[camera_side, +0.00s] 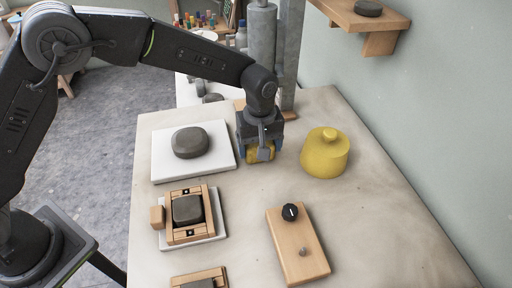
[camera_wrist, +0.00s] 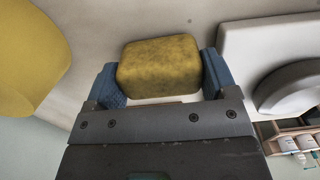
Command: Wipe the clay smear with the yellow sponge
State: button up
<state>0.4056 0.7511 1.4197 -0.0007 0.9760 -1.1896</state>
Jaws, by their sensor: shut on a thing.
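My gripper (camera_side: 259,151) points down over the table and is shut on the yellow sponge (camera_side: 261,155). In the wrist view the sponge (camera_wrist: 160,64) sits between the blue fingers of my gripper (camera_wrist: 160,80), and its face looks mottled and darkened. In the side view the sponge is low, close to the table, between the white slab and the yellow lidded jar; I cannot tell if it touches the surface. I cannot make out a clear clay smear in either view; it may be hidden by the gripper.
A yellow lidded jar (camera_side: 325,155) stands just right of my gripper. A white slab (camera_side: 165,170) with a dark grey clay lump (camera_side: 190,142) is at left. A wooden frame with a dark block (camera_side: 187,209) and a wooden board with a black knob (camera_side: 296,250) are nearer. The right table edge area is clear.

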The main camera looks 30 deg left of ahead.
jog(key=shift+s+d, duration=0.4)
jog(key=shift+d, duration=0.1)
jog(key=shift+r, duration=0.1)
jog(key=shift+w+a, duration=1.6)
jog(key=shift+a, duration=0.05)
jog(key=shift+w+a, duration=0.45)
jog(key=shift+a, duration=0.05)
jog(key=shift+s+d, duration=0.1)
jog(key=shift+s+d, duration=1.5)
jog(key=shift+d, duration=0.05)
